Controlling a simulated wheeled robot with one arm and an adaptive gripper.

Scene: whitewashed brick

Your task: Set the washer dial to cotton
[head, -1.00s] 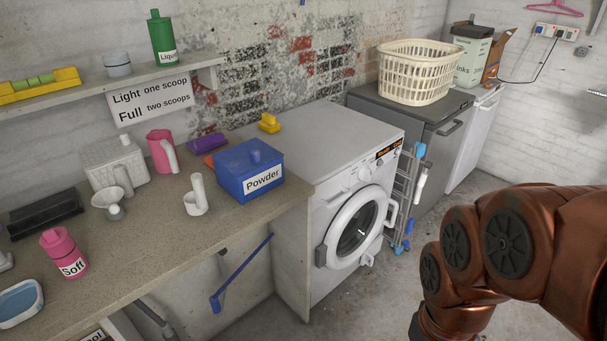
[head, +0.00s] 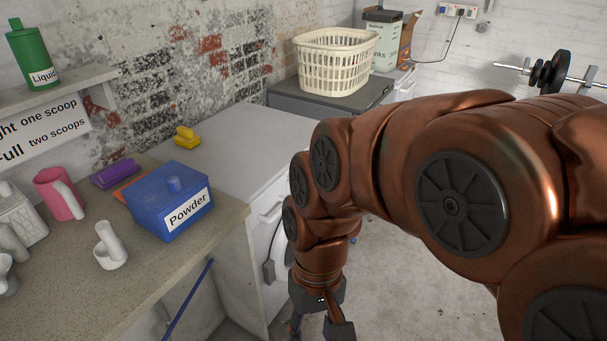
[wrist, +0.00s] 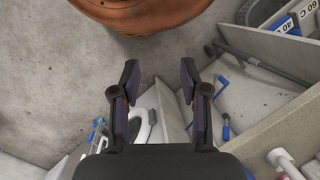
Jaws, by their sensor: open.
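The white washer (head: 235,140) stands at the end of the counter in the head view. Its top and a strip of its front show, but my arm hides its dial and most of its door. In the wrist view the white door ring (wrist: 145,126) shows partly behind the left finger, and the dial cannot be made out. My gripper (head: 318,329) hangs low in front of the washer, at the bottom edge of the head view. In the wrist view my gripper (wrist: 159,70) is open, with nothing between its fingers.
A counter (head: 130,285) at left holds a blue Powder box (head: 160,220), a white scoop (head: 110,250) and a pink jug (head: 58,195). A yellow object (head: 186,136) lies on the washer. A laundry basket (head: 335,65) sits beyond.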

